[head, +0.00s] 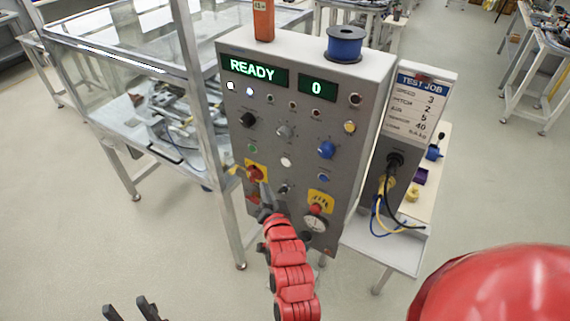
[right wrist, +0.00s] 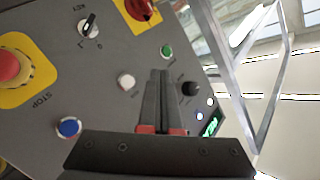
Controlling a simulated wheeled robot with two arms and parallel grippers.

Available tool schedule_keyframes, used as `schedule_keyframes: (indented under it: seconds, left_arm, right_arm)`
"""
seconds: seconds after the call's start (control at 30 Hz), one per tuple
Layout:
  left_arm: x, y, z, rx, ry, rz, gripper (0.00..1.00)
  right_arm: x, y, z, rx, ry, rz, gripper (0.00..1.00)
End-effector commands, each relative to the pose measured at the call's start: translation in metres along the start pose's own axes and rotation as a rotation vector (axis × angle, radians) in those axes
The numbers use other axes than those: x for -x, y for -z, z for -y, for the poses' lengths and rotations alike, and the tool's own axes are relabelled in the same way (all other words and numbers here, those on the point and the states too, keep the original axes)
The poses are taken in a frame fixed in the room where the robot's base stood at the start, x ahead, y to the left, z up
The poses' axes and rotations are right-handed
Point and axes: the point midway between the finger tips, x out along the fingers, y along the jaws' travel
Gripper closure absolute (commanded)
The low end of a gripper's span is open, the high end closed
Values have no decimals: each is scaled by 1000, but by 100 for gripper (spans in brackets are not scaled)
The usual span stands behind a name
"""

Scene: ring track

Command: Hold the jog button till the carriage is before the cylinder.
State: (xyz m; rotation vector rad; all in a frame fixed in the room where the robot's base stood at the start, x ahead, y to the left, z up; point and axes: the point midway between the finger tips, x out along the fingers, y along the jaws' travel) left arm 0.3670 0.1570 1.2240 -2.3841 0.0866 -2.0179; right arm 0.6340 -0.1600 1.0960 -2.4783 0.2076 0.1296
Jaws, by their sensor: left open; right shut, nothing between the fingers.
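The grey control panel (head: 270,125) shows READY and 0 on its displays. Its buttons include a white one (head: 286,161), a green one (head: 252,148) and a blue one (head: 323,177); I cannot read which is the jog button. My right gripper (head: 264,190) is shut and empty in front of the lower panel. In the right wrist view its fingertips (right wrist: 160,73) appear between the white button (right wrist: 126,82) and the green button (right wrist: 167,51); contact cannot be told. My left gripper (head: 133,306) is open, low at the left. Carriage and cylinder cannot be made out clearly in the glazed enclosure.
A red stop button (head: 316,208) and a red rotary switch (head: 255,173) on yellow plates flank my right fingers. A metal frame post (head: 205,100) stands left of the panel. A blue spool (head: 345,43) sits on top. Cables (head: 385,205) hang at the right.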

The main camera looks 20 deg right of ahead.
Motion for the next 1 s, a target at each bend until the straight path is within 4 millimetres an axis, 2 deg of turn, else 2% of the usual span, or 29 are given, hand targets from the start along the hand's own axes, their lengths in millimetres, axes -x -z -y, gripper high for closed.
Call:
schedule_keyframes:
  seconds: [0.1, 0.5, 0.7, 1.0]
  left_arm:
    - [13, -2, -1, 0, 0, 0, 50]
    - [44, -8, -2, 0, 0, 0, 50]
    - [51, -9, -2, 0, 0, 0, 50]
    - [51, -9, -2, 0, 0, 0, 50]
  right_arm:
    - [-10, 6, -10, 2, 1, -7, 100]
    - [-47, 30, -37, 2, 0, -2, 100]
    - [-55, 39, -41, 2, 1, -1, 100]
    - [-56, 40, -41, 2, 0, 1, 100]
